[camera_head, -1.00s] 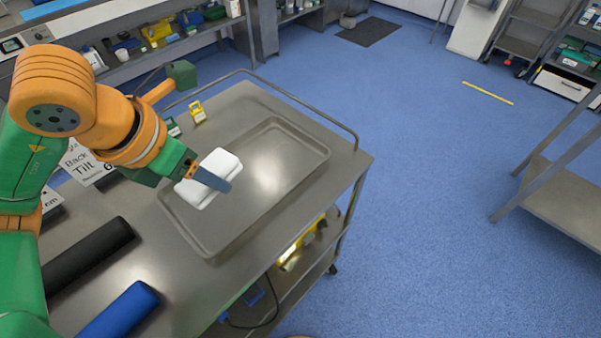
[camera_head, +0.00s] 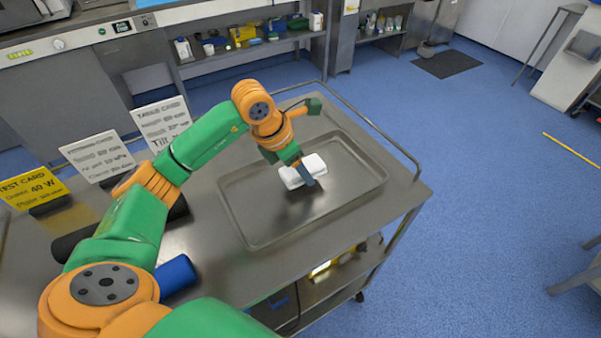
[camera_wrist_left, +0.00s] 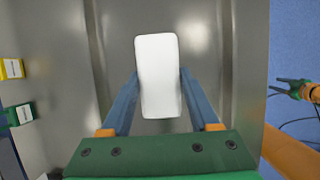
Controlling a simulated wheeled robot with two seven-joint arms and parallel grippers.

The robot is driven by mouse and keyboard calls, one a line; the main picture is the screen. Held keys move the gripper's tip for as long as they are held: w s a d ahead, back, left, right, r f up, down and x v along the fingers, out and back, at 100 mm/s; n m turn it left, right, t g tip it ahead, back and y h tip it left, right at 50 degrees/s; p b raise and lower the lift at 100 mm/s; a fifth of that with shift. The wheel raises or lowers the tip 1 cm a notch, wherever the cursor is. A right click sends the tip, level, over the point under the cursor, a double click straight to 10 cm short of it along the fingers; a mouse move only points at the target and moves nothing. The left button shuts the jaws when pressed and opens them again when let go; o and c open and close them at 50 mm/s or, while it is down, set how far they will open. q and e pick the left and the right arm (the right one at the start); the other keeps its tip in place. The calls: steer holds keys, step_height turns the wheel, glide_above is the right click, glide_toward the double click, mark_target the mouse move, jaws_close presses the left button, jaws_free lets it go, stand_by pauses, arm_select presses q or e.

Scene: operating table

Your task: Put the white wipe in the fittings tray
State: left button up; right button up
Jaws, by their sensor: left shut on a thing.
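The white wipe (camera_head: 293,178) is a small white block with rounded edges. My left gripper (camera_head: 307,174) is shut on it, and in the left wrist view the wipe (camera_wrist_left: 158,72) sits between the two blue-grey fingers. The fittings tray (camera_head: 238,222) is a wide, shallow metal tray on the steel table. The wipe appears over the tray's inside, seemingly a little above its floor, with a dark shadow below. My right gripper (camera_wrist_left: 290,89) shows only in the left wrist view, at the right edge, its fingers apart and empty.
Printed cards (camera_head: 98,156) stand at the table's left. A blue roll (camera_head: 176,274) lies left of the tray. A raised rail (camera_head: 378,128) runs along the table's far side.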

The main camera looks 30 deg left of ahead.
arm_select(q)
step_height(320, 180, down, 2)
steer(key=shift+f, duration=0.25)
steer(key=shift+f, duration=0.1)
